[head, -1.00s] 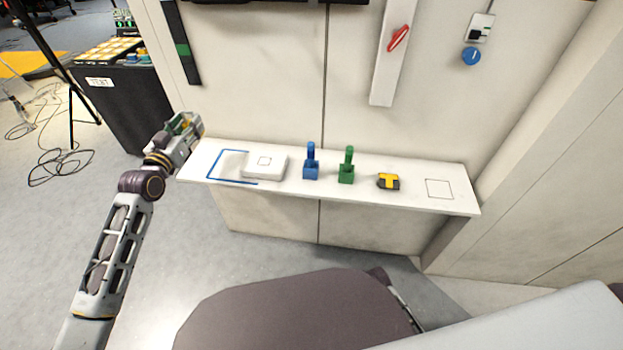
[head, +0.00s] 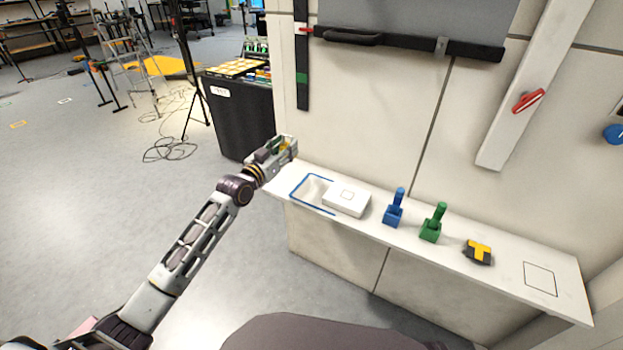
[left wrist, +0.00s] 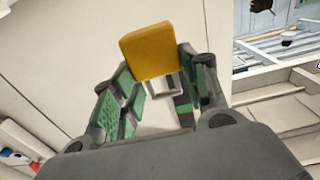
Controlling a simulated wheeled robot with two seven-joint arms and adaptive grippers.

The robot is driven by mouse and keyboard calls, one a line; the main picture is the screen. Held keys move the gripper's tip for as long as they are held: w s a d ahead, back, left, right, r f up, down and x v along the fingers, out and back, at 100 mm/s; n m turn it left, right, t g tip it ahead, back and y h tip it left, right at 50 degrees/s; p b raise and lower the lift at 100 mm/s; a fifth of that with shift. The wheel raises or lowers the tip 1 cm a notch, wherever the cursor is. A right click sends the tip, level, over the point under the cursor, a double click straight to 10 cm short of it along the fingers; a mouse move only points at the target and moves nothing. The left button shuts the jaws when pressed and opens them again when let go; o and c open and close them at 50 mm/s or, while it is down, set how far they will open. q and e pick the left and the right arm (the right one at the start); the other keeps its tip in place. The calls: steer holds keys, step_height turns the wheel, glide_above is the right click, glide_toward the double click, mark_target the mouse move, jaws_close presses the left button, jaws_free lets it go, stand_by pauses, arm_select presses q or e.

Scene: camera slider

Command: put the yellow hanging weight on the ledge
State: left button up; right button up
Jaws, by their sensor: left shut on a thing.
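The yellow hanging weight (left wrist: 148,50) is a yellow block at the fingertips in the left wrist view, with a small grey frame-like part just below it. My left gripper (left wrist: 160,88) is shut on it; its green-padded fingers stand on either side. In the head view, my left gripper (head: 284,148) is at the left end of the white ledge (head: 508,271), and only a little yellow shows there. I cannot tell whether the weight touches the ledge or wall. My right gripper is not in view.
On the ledge stand a white box (head: 346,198) beside a blue corner outline (head: 302,188), a blue handle (head: 395,209), a green handle (head: 433,224) and a yellow-black block (head: 478,252). A square outline (head: 540,279) at the right is empty. A black cabinet (head: 238,118) stands behind my left gripper.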

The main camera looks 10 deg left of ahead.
arm_select(q)
step_height(320, 180, down, 5)
steer(key=shift+f+b, duration=0.15)
steer(key=shift+b, duration=0.6)
steer(key=shift+f, duration=0.35)
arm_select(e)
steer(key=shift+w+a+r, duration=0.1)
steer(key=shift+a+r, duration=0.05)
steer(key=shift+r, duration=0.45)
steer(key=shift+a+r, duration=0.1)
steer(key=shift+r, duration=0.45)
